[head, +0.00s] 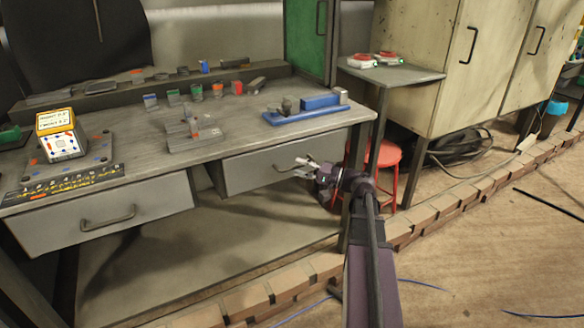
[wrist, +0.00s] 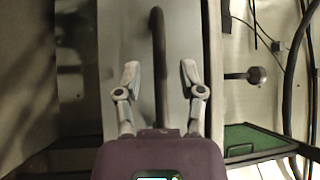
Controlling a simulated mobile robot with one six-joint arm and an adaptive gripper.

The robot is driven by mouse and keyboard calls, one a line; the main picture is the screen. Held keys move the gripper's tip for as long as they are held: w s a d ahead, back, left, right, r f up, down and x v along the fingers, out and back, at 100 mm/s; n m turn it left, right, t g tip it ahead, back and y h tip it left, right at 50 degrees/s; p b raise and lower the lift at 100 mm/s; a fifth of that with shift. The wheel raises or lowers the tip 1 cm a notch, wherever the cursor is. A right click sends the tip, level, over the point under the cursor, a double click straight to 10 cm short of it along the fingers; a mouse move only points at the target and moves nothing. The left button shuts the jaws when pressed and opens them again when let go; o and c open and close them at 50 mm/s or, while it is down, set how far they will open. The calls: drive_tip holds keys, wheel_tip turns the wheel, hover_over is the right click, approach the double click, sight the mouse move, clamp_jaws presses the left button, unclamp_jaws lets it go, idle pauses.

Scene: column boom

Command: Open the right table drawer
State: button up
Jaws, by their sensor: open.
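The right table drawer (head: 245,170) has a plain grey front under the right part of the worktop and looks closed. My gripper (head: 303,167) is at the right part of that drawer front, reaching in from the lower right. In the wrist view my gripper (wrist: 160,72) has its two pale fingers apart. The dark bar handle (wrist: 158,35) of the drawer runs upright in the picture, between the fingers. No clear contact of either finger with the handle shows.
The left drawer (head: 100,215) has its own bar handle. The worktop (head: 240,130) holds a blue vise (head: 320,102), several small blocks and a yellow-topped box (head: 58,133). A table leg (head: 357,180) and a red stool (head: 383,155) stand close to my arm. Low bricks (head: 270,295) edge the floor.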

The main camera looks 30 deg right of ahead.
drive_tip(key=shift+w+a+r, duration=0.1)
drive_tip(key=shift+w+a, duration=0.35)
